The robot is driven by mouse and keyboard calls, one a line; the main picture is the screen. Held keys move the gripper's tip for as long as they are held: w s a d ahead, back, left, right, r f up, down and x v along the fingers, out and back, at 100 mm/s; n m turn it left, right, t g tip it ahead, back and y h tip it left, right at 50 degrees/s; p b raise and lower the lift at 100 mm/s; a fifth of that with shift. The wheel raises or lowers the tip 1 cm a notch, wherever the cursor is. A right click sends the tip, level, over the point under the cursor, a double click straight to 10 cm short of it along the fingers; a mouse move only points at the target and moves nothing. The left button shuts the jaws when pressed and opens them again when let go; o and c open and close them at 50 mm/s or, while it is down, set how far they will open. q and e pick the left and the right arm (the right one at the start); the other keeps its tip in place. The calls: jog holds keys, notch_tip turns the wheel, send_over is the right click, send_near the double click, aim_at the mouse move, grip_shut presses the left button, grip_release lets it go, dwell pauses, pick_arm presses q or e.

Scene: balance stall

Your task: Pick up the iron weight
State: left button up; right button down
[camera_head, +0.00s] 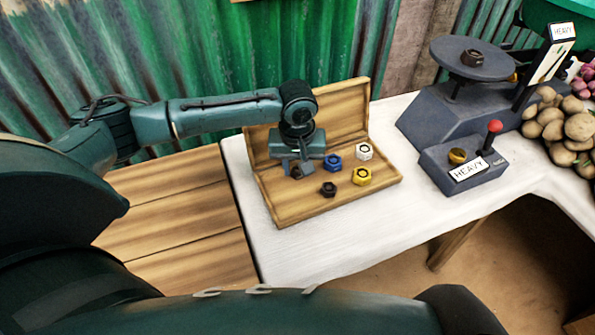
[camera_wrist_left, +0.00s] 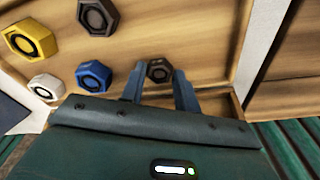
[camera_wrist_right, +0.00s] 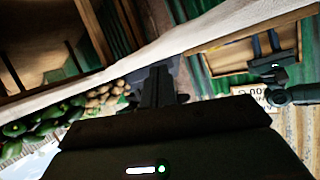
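Two dark weights are in the wooden case: one (camera_head: 297,172) at the left by my left gripper, and a dark brown one (camera_head: 329,189) at the front. I cannot tell for sure which is iron. My left gripper (camera_head: 298,170) points down into the case, open. In the left wrist view its fingertips (camera_wrist_left: 159,78) stand on either side of the left dark weight (camera_wrist_left: 159,71), with small gaps. The dark brown weight (camera_wrist_left: 97,17) lies apart from it. My right gripper (camera_wrist_right: 160,80) shows in its own wrist view, its fingers together with nothing seen between them.
Blue (camera_head: 332,162), white (camera_head: 364,151) and yellow (camera_head: 361,176) weights share the open case (camera_head: 290,214). A grey scale (camera_head: 450,117) with a dark weight (camera_head: 472,59) on its pan stands right. Potatoes (camera_head: 572,128) lie beyond it. The white counter (camera_head: 400,220) is clear in front.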

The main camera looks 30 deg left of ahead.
pick_arm(q)
jog(key=c, duration=0.6)
